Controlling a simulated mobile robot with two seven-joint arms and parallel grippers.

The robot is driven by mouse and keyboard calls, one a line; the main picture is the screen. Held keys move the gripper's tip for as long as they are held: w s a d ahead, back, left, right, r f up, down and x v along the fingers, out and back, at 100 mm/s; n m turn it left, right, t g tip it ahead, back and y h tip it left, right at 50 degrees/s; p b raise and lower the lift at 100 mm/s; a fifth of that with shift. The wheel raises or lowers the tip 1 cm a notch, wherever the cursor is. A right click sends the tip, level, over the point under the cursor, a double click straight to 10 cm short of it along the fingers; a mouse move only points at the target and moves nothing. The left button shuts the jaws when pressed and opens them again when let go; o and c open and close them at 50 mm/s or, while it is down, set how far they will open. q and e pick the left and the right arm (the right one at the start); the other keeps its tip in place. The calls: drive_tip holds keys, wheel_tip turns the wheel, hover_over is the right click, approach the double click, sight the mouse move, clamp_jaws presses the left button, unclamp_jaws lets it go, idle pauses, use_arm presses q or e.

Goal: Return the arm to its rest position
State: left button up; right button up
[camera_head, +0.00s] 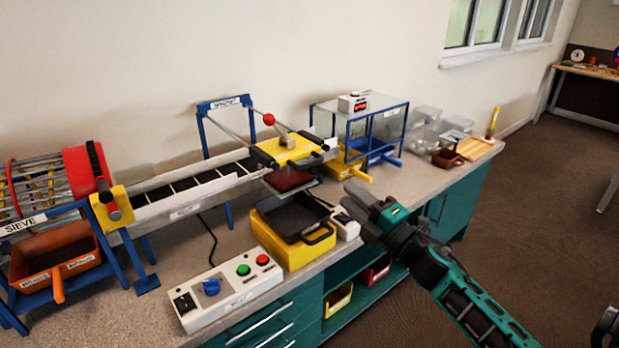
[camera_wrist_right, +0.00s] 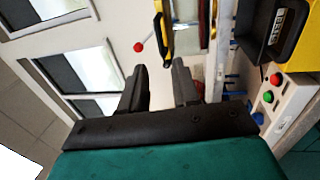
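My right gripper (camera_head: 358,207) hangs above the front edge of the bench, to the right of the yellow box with the black tray (camera_head: 290,218). Its arm comes in from the lower right. In the wrist view its two dark fingers (camera_wrist_right: 160,82) stand apart with nothing between them, so it is open and empty. It overlaps the white device (camera_head: 344,222) in the head view; I cannot tell whether they touch. My left gripper is not in view.
A sieve drum (camera_head: 55,185), conveyor (camera_head: 190,187) and yellow press (camera_head: 290,148) stand along the bench. A control box (camera_head: 228,290) with red and green buttons sits at the front edge. Clear bins (camera_head: 424,122) stand at the right. The floor (camera_head: 545,210) right of the bench is open.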

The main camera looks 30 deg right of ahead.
drive_tip(key=s+a+f+m+g, duration=0.4)
drive_tip(key=s+a+f+m, duration=0.4)
drive_tip(key=f, duration=0.3)
drive_tip(key=s+a+f+m+g, duration=0.5)
drive_tip(key=s+a+f+m, duration=0.4)
drive_tip(key=a+f, duration=0.2)
drive_tip(key=shift+s+f+h, duration=0.3)
drive_tip(key=shift+s+f, duration=0.05)
drive_tip(key=shift+f, duration=0.2)
